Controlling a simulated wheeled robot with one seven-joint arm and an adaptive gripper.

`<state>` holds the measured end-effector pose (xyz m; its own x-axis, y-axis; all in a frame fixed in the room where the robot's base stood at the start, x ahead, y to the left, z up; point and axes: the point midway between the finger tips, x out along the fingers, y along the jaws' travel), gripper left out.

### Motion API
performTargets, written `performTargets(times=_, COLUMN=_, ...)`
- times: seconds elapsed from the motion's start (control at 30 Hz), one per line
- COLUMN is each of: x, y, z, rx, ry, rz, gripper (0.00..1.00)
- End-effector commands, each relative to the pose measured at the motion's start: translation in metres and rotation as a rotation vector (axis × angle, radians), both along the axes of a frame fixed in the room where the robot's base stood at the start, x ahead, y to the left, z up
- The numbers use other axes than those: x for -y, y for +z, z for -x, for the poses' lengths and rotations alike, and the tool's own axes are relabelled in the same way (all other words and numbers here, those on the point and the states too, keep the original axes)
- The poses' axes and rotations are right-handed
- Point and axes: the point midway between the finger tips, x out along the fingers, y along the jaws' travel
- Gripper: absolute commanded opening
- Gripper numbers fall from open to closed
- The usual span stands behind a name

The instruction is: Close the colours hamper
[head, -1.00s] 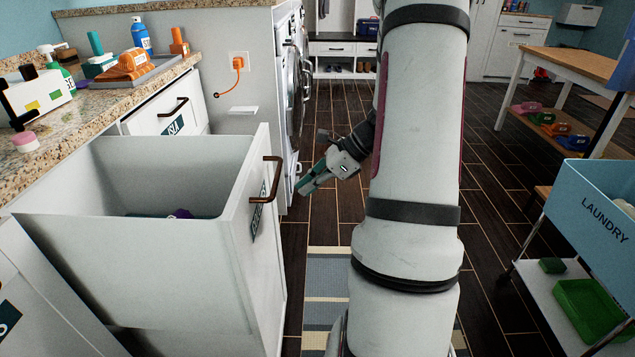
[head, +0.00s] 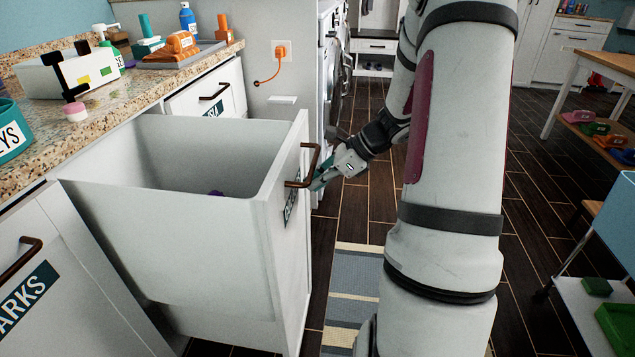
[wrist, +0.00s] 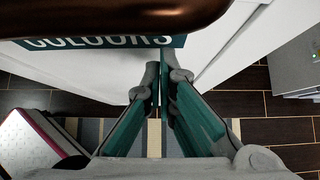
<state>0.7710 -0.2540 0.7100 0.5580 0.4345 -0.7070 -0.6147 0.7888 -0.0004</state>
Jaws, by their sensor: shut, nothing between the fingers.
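The colours hamper (head: 190,240) is a white pull-out bin, standing open out from under the counter. Something purple (head: 216,193) shows inside it. Its front has a bronze handle (head: 303,165) and a dark teal label (head: 291,207); in the wrist view the label (wrist: 100,42) reads "COLOURS". My gripper (head: 318,184) is shut and empty, just outside the hamper front near the handle. In the wrist view, the teal fingers (wrist: 160,75) point at the front just below the label, and the handle (wrist: 120,18) crosses the top, close to the camera. I cannot tell whether the fingertips touch the front.
A closed cabinet labelled "ARKS" in part (head: 25,300) is at the left. The granite counter (head: 120,105) holds bottles and a white box. A washer (head: 332,90) stands beyond. A striped rug (head: 355,290) lies on the dark floor. A laundry cart (head: 600,260) is at the right.

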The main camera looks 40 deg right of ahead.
Motion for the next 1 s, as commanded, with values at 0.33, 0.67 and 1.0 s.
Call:
performTargets(times=0.33, x=-0.03, y=0.001, z=-0.035, rx=0.0, ry=0.008, rz=-0.002, gripper=0.0)
performTargets(times=0.67, x=-0.086, y=0.001, z=-0.105, rx=0.001, ry=0.01, rz=-0.002, gripper=0.0)
performTargets(times=1.0, x=-0.144, y=0.002, z=-0.18, rx=0.001, ry=0.008, rz=-0.002, gripper=0.0)
